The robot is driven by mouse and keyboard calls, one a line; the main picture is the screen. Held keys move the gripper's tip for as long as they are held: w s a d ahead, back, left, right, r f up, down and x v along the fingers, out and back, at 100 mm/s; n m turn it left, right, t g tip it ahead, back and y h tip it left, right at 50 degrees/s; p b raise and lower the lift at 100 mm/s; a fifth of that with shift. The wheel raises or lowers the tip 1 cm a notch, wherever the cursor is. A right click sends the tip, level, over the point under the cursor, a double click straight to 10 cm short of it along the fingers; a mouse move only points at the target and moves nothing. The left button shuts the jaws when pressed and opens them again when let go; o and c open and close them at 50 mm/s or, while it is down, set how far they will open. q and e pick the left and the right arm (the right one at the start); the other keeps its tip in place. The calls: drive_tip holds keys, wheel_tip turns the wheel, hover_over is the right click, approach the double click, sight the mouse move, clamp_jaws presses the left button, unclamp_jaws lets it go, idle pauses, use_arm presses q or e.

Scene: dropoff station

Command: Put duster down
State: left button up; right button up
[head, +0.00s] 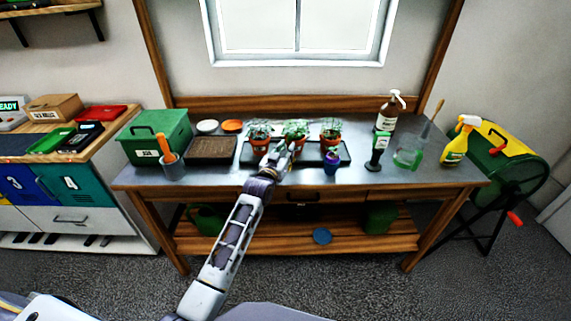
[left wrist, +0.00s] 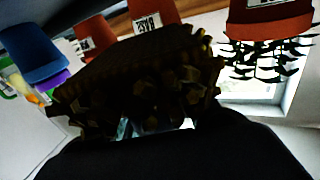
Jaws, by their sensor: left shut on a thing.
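My left gripper (head: 283,162) is over the front middle of the metal-topped bench (head: 220,178), in front of the potted plants. It is shut on the duster, which is hard to make out in the head view. In the left wrist view the duster (left wrist: 140,75) is a dark, rough brown mass close to the camera, and it hides the fingertips. I cannot tell whether the duster touches the bench. My right gripper is not in view.
Three potted plants (head: 296,132) stand on a dark tray behind the gripper. A purple cup (head: 332,162) and dark green-topped bottle (head: 378,150) stand right. The bench's front strip looks mostly clear.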

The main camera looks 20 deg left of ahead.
use_arm(q)
drive_tip(key=shift+f, duration=0.65)
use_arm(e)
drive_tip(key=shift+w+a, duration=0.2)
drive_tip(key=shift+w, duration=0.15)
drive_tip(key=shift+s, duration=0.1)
use_arm(q)
drive_tip(key=shift+f, duration=1.9)
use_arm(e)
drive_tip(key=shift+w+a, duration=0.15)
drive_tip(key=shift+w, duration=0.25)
use_arm(q)
drive_tip(key=shift+f, duration=0.15)
